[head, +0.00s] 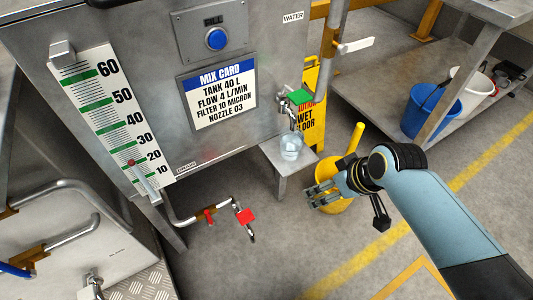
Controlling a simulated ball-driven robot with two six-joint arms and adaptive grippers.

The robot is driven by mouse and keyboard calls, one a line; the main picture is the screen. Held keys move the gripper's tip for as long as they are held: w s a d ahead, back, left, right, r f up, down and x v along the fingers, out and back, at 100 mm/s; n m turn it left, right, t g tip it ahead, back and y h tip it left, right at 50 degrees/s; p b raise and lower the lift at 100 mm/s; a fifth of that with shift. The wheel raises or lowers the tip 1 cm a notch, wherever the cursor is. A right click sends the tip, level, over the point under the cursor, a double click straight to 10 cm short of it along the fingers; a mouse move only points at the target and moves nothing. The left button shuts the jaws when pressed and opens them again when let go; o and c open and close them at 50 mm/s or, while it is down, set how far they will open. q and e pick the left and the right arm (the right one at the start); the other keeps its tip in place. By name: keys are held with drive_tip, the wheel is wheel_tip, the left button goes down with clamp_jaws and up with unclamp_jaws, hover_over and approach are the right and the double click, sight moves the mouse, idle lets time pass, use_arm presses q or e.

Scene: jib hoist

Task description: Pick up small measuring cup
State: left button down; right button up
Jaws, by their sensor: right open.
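The small measuring cup (291,146) is clear and stands upright on a small metal shelf (283,164), below a tap with a green handle (299,97). Whether it holds water I cannot tell. My right gripper (313,194) comes in from the right, below and a little right of the cup. Its fingers are open, point left and hold nothing. It is apart from the cup and the shelf. My left gripper is not in view.
A yellow bucket (332,203) stands on the floor behind my right gripper. A yellow wet-floor sign (313,125) is right of the tap. A drain pipe with a red handle (246,217) sticks out low on the tank (130,30). A blue bucket (432,112) sits on a shelf at right.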

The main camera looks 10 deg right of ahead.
drive_tip(key=b, duration=0.3)
approach(292, 139)
drive_tip(key=shift+t, duration=0.4)
drive_tip(key=s+f, duration=0.1)
drive_tip(key=f, duration=0.1)
drive_tip(key=s+f, duration=0.3)
drive_tip(key=shift+a+f, duration=0.3)
drive_tip(key=shift+a, duration=0.1)
drive_tip(key=w, duration=0.1)
drive_tip(key=w+a+b, duration=0.1)
drive_tip(key=w, duration=0.1)
drive_tip(key=w+a, duration=0.1)
drive_tip(key=w, duration=0.1)
drive_tip(key=shift+w+f+b, duration=0.1)
drive_tip(key=shift+w+b, duration=0.1)
drive_tip(key=shift+b, duration=0.2)
drive_tip(key=shift+f+b, duration=0.35)
drive_tip(key=shift+f, duration=0.1)
drive_tip(key=shift+w, duration=0.1)
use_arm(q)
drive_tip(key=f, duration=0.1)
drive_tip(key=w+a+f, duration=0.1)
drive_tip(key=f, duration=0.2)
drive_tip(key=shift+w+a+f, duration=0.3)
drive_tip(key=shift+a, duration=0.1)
use_arm(e)
drive_tip(key=shift+r, duration=0.1)
drive_tip(key=c, duration=1.4)
drive_tip(key=shift+c, duration=0.2)
